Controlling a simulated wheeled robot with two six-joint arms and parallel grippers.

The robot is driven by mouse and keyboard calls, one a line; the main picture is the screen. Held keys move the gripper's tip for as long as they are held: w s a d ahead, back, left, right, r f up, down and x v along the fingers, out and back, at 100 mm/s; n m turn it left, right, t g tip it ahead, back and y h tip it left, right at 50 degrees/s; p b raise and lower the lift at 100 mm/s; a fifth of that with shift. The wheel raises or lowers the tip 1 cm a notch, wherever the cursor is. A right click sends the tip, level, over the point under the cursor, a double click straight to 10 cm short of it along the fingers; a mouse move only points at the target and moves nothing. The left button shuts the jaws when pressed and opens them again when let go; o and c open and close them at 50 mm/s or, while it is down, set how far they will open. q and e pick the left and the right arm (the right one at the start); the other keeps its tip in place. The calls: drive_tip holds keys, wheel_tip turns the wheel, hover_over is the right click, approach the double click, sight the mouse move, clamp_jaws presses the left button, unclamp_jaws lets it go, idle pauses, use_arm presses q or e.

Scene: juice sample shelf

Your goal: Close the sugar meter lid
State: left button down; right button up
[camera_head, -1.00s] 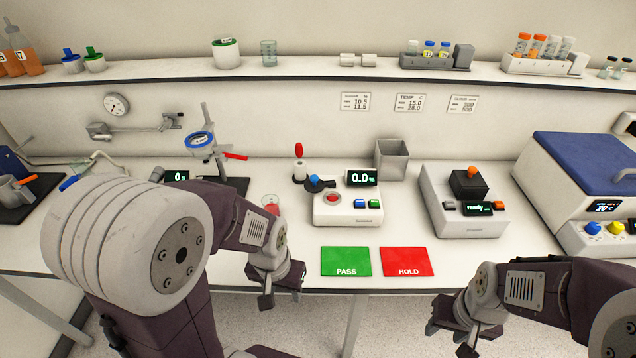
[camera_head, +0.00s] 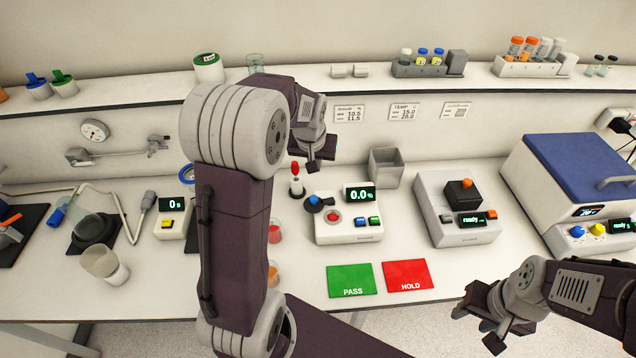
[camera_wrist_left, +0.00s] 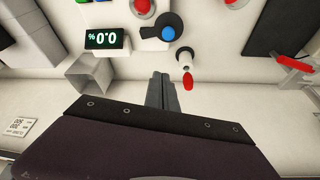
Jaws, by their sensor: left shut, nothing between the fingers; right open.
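The sugar meter (camera_head: 345,230) is a white box with a 0.0 % display (camera_head: 360,194), a round red spot (camera_head: 333,217) on top and two buttons. Its dark lid with a blue knob (camera_head: 313,200) is swung to the left, beside the red spot, leaving it uncovered. In the left wrist view the lid (camera_wrist_left: 160,28) and display (camera_wrist_left: 107,39) show upside down. My left gripper (camera_head: 316,166) is shut and empty, raised behind and above the meter; its fingers (camera_wrist_left: 163,82) point toward the meter. My right gripper (camera_head: 474,328) is open at the lower right, over the bench's front edge.
A red-topped dropper (camera_head: 296,180) stands just left-behind the lid. A grey bin (camera_head: 384,168) is behind the meter. Green PASS (camera_head: 351,279) and red HOLD (camera_head: 407,275) cards lie in front. Another device (camera_head: 456,210) stands at right. My left arm hides part of the bench.

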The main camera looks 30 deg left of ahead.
use_arm(q)
hover_over(319, 200)
drive_tip(key=w+a, duration=0.3)
drive_tip(key=f, duration=0.4)
drive_tip(key=f+p, duration=0.1)
drive_tip(key=f, duration=0.2)
drive_tip(key=shift+d, duration=0.25)
wheel_tip(319, 200, down, 2)
drive_tip(key=shift+d+f, duration=0.1)
drive_tip(key=shift+f, duration=0.15)
drive_tip(key=shift+s+d+f+p, duration=0.15)
drive_tip(key=shift+s+d+p, duration=0.05)
drive_tip(key=shift+s, duration=0.35)
drive_tip(key=shift+s+d+f+p, duration=0.1)
drive_tip(key=shift+s+d+p, duration=0.1)
drive_tip(key=shift+s, duration=0.3)
drive_tip(key=shift+s+f, duration=0.1)
drive_tip(key=shift+s, duration=0.5)
use_arm(e)
drive_tip(key=shift+w+a+r, duration=0.15)
drive_tip(key=shift+w+r, duration=0.05)
drive_tip(key=shift+r, duration=0.25)
drive_tip(key=shift+w+a+r, duration=0.15)
drive_tip(key=shift+r, duration=0.3)
use_arm(q)
drive_tip(key=shift+w+d, duration=0.1)
